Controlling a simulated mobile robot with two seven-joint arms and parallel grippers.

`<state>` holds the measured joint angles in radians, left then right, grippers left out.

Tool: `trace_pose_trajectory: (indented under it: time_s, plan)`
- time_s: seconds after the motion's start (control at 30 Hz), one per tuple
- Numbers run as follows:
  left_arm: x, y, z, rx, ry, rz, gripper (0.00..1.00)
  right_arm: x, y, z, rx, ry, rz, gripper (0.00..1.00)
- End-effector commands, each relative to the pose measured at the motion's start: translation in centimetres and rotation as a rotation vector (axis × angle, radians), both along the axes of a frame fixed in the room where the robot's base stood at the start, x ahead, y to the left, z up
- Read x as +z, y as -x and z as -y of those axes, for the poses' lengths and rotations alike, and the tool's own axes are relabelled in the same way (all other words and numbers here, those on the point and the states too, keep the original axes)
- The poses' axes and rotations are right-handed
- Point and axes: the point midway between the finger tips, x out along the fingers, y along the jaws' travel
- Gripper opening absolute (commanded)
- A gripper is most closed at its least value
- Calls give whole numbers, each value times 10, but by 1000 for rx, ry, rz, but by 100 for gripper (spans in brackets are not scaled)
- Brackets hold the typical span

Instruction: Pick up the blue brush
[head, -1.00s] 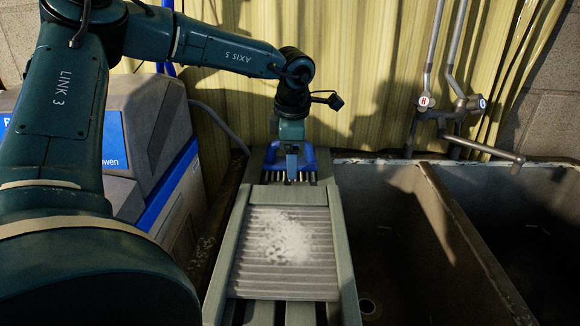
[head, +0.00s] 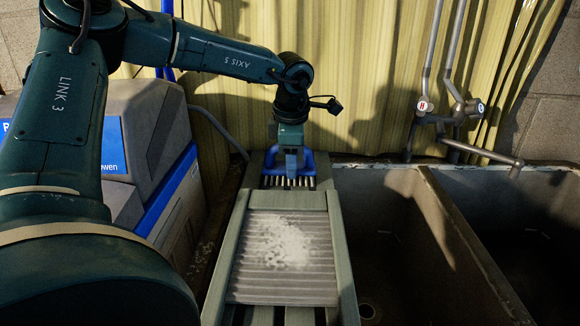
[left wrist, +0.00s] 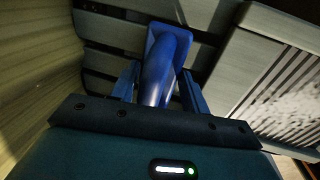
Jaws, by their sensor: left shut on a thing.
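The blue brush (head: 309,168) is at the far end of the washboard, with its pale bristles pointing down. My left gripper (head: 291,162) comes down over it from above and is shut on its blue handle. In the left wrist view, the brush handle (left wrist: 165,65) lies between the two fingers of the left gripper (left wrist: 158,90). The bristles are hidden in that view. I cannot tell whether the bristles touch the slats below. My right gripper is not in view.
The washboard (head: 247,262), with a whitish patch on its ridges, lies in front of the brush. A double sink (head: 432,200) with taps (head: 455,115) is to the right. A grey and blue softener unit (head: 165,140) stands at the left, and a yellowish curtain (head: 370,70) hangs behind.

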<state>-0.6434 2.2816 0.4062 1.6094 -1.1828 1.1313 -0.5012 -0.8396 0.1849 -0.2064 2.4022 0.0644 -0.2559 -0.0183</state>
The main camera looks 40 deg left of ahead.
Motion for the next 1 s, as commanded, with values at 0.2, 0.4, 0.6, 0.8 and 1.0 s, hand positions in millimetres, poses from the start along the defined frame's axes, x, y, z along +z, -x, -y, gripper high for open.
trace_pose_trajectory:
  time_s: [0.2,0.4,0.6,0.8,1.0]
  plan:
    - [21,-1,0,0,-2,5,20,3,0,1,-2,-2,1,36]
    - [63,-1,0,1,-2,5,20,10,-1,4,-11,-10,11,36]
    - [92,-1,0,0,-2,2,20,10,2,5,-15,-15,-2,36]
    - [101,0,0,-2,-1,-1,20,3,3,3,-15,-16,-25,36]
    - [100,0,0,-1,0,0,44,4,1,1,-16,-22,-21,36]
